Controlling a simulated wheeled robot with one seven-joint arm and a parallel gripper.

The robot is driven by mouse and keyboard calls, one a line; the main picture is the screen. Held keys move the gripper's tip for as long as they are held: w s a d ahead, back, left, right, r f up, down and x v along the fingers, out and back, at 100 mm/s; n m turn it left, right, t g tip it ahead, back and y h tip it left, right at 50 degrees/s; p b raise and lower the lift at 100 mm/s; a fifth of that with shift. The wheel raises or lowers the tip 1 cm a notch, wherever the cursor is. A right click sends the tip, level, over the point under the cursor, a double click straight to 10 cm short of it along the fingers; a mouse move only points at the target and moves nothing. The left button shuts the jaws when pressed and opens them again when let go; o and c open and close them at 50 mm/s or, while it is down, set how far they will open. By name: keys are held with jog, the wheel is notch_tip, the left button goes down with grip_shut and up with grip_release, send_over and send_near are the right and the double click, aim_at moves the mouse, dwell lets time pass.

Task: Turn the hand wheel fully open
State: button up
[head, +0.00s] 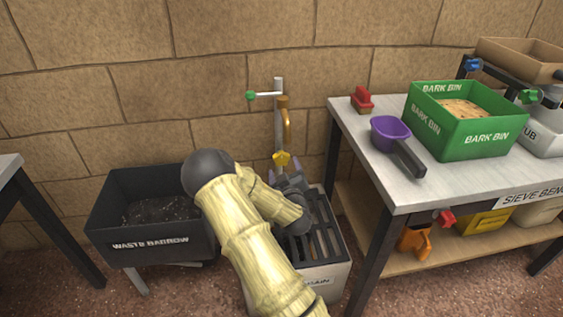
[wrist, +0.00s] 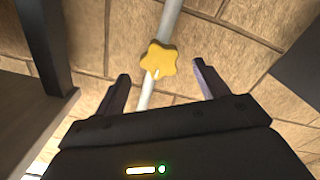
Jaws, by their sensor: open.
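The yellow star-shaped hand wheel (head: 281,159) sits low on a grey upright pipe (head: 278,92) against the stone wall. It also shows in the wrist view (wrist: 158,59), just beyond the fingertips and roughly centred between them. My gripper (head: 285,174) is in front of and slightly below the wheel in the head view. In the wrist view my gripper (wrist: 161,77) has its two dark fingers apart, with nothing held between them. I cannot tell whether either finger touches the wheel. How far the wheel is turned cannot be told.
A copper spout (head: 286,118) and a green-tipped lever (head: 251,95) stand above the wheel. A slatted drain box (head: 335,245) lies below my gripper. The waste barrow (head: 150,243) is left; the sieve bench (head: 440,185), with a green bark bin (head: 487,138) and purple scoop (head: 389,134), is right.

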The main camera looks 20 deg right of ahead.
aim_at(282, 160)
jog(key=shift+d+m, duration=0.1)
jog(key=shift+m, duration=1.1)
jog(key=m, duration=0.3)
jog(key=m+b, duration=0.1)
jog(key=m, duration=0.6)
jog(key=m+b, duration=0.1)
jog(key=m, duration=1)
jog(key=shift+m, duration=0.3)
jog(key=shift+w, duration=0.1)
jog(key=shift+x, duration=1.85)
